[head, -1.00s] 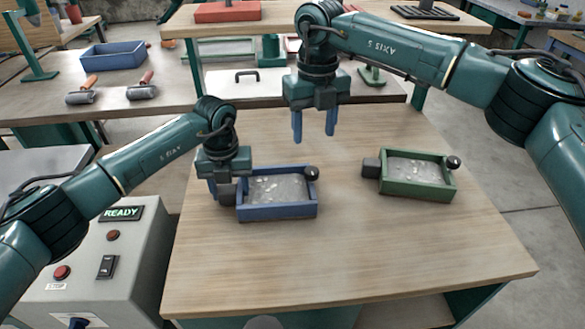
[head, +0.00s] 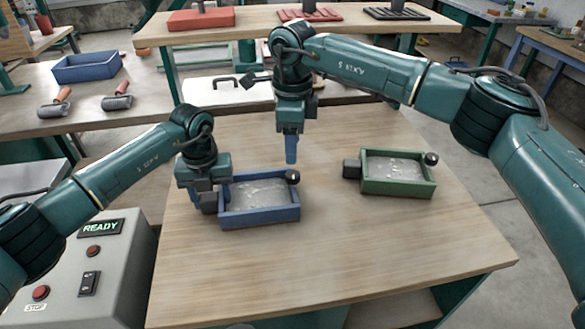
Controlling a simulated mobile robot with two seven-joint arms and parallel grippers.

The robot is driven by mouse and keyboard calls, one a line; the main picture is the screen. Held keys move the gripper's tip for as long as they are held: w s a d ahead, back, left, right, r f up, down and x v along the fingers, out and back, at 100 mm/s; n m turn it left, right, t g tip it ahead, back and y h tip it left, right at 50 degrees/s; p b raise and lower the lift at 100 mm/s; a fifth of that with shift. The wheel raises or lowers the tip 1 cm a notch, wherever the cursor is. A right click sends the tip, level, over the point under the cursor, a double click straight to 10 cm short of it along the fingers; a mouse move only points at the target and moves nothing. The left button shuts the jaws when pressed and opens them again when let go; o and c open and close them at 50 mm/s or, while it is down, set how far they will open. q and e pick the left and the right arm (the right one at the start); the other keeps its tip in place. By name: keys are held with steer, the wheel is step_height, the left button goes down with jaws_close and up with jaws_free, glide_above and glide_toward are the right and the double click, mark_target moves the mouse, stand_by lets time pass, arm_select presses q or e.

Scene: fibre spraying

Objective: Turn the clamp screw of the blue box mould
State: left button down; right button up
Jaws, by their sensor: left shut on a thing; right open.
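The blue box mould (head: 262,217) sits on the wooden table, left of centre, with grey material inside. Its black round clamp screw knob (head: 292,177) stands at its back right corner. My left gripper (head: 208,203) is at the mould's left end, shut on the dark block there; its fingers are largely hidden. My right gripper (head: 291,160) points down just above the knob in the picture. Its fingers line up, so one mostly hides the other. It is open and empty, and I cannot tell its exact depth relative to the knob.
A green box mould (head: 398,190) with its own black knob (head: 431,159) stands to the right. The table (head: 330,250) is clear in front. A grey control box (head: 115,255) with a READY display is at left. Rollers and a blue tray (head: 87,68) lie on the back bench.

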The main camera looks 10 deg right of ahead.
mark_target(292, 174)
step_height(292, 174, down, 8)
steer(key=shift+r, duration=0.2)
steer(key=shift+c, duration=0.3)
steer(key=c, duration=0.9)
